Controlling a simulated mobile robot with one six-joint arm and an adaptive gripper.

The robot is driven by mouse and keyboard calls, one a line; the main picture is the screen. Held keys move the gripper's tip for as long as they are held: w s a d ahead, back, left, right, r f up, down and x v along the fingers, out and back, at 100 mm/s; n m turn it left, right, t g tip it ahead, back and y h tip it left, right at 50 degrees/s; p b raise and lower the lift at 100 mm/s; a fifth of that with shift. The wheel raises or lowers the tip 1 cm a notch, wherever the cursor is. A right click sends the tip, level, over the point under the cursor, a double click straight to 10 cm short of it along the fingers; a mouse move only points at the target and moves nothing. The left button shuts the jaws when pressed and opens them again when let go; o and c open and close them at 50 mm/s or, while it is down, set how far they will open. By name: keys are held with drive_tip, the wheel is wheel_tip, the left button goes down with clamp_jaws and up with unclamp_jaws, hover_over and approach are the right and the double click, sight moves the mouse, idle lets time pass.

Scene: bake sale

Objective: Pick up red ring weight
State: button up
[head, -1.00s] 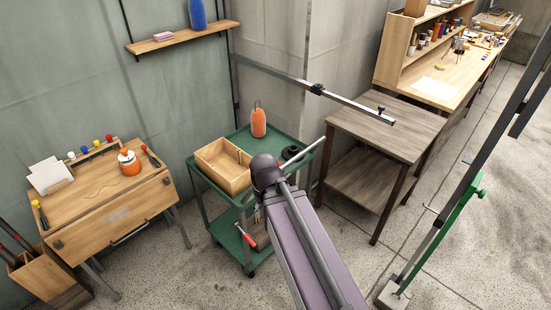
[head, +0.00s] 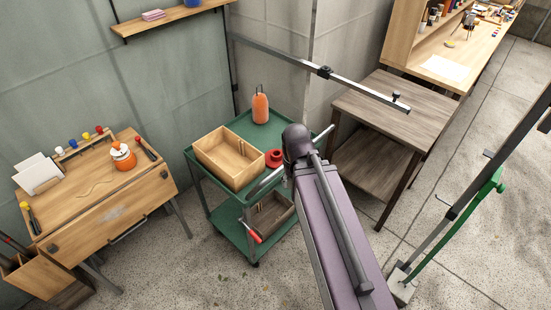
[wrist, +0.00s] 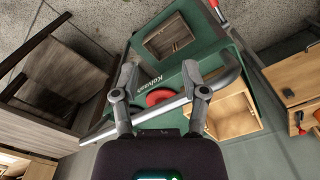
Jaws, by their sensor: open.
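The red ring weight (head: 274,158) sits on the top of the green cart (head: 246,129), to the right of the wooden box. In the wrist view the red ring weight (wrist: 158,97) shows between and below my fingertips, partly behind the cart's grey handle rail (wrist: 225,82). My gripper (wrist: 159,76) is open, its two fingers spread apart with nothing held. I cannot tell how far above the cart it is. In the head view my gripper is mostly hidden by my arm.
A wooden box (head: 205,150) and an orange bottle (head: 260,107) share the cart top. A wooden tray (head: 268,222) and a red-handled tool (head: 250,232) are on the lower shelf. A brown table (head: 395,105) stands to the right, beneath a metal bar (head: 285,57).

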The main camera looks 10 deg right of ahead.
drive_tip(key=o, duration=0.6)
drive_tip(key=shift+w, duration=0.3)
drive_tip(key=n+b, duration=0.1)
drive_tip(key=b, duration=0.2)
hover_over(277, 154)
drive_tip(key=s, duration=0.2)
wheel_tip(277, 154, down, 3)
drive_tip(key=shift+s+a+f, duration=0.15)
drive_tip(key=shift+a+f, duration=0.05)
drive_tip(key=shift+f+b, duration=0.15)
drive_tip(key=shift+b, duration=0.2)
wheel_tip(277, 154, down, 8)
drive_tip(key=b, duration=0.8)
drive_tip(key=shift+f, duration=0.2)
drive_tip(key=f+b, duration=0.1)
drive_tip(key=b, duration=0.1)
drive_tip(key=f+b, duration=0.2)
drive_tip(key=shift+w+f, duration=0.3)
drive_tip(key=shift+w, duration=0.1)
drive_tip(key=shift+f+b, duration=0.75)
drive_tip(key=shift+f, duration=0.05)
